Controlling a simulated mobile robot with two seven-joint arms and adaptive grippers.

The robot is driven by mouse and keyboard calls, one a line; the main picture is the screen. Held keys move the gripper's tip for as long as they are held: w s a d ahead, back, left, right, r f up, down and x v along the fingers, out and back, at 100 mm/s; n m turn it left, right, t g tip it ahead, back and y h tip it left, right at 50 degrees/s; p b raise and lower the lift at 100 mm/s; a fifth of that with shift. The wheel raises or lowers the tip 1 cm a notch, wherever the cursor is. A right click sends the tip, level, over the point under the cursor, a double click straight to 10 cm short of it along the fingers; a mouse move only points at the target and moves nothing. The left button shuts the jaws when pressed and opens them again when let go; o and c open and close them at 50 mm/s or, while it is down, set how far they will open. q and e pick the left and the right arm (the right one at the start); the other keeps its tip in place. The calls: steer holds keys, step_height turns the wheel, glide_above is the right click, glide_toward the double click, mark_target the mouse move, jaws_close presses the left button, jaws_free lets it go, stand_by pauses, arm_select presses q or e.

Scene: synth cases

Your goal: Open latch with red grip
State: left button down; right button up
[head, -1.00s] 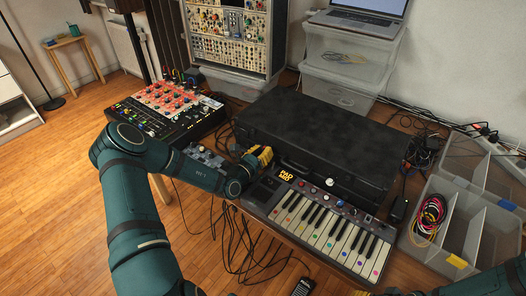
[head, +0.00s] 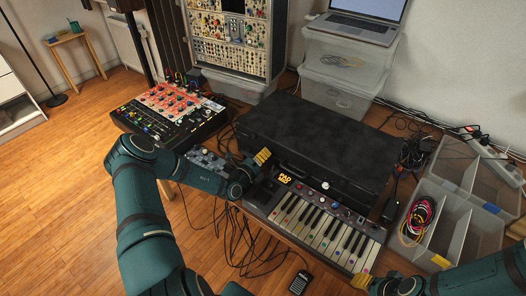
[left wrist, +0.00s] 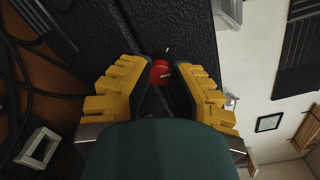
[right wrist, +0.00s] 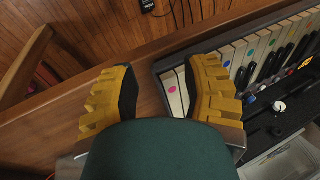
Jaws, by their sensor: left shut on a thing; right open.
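The black case (head: 310,140) lies shut on the table behind a small keyboard. The red grip (left wrist: 160,71) of its latch shows in the left wrist view, between the fingertips of my left gripper (left wrist: 158,80). My left gripper is shut on the red grip at the left part of the case's front; in the head view the gripper (head: 260,160) hides this latch. A pale round knob (head: 325,186) shows further right along the case front. My right gripper (head: 364,282) is open and empty near the table's front edge, by the right end of the keyboard (head: 318,232).
A mixer (head: 168,112) stands left of the case. Clear bins (head: 335,75) with a laptop stand behind it. An open divided box (head: 450,215) with coiled cables lies to the right. Loose cables (head: 250,245) hang over the table's front edge.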

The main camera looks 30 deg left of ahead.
arm_select(q)
steer(key=n+p, duration=0.1)
steer(key=n, duration=0.4)
steer(key=n+p, duration=0.1)
steer(key=n, duration=0.3)
steer(key=shift+w+a+r+n, duration=0.1)
steer(key=shift+a+r+n, duration=0.1)
steer(key=shift+n, duration=0.2)
stand_by(0.4)
steer(key=c, duration=0.8)
jaws_free()
steer(key=shift+f, duration=0.2)
steer(key=shift+d, duration=0.1)
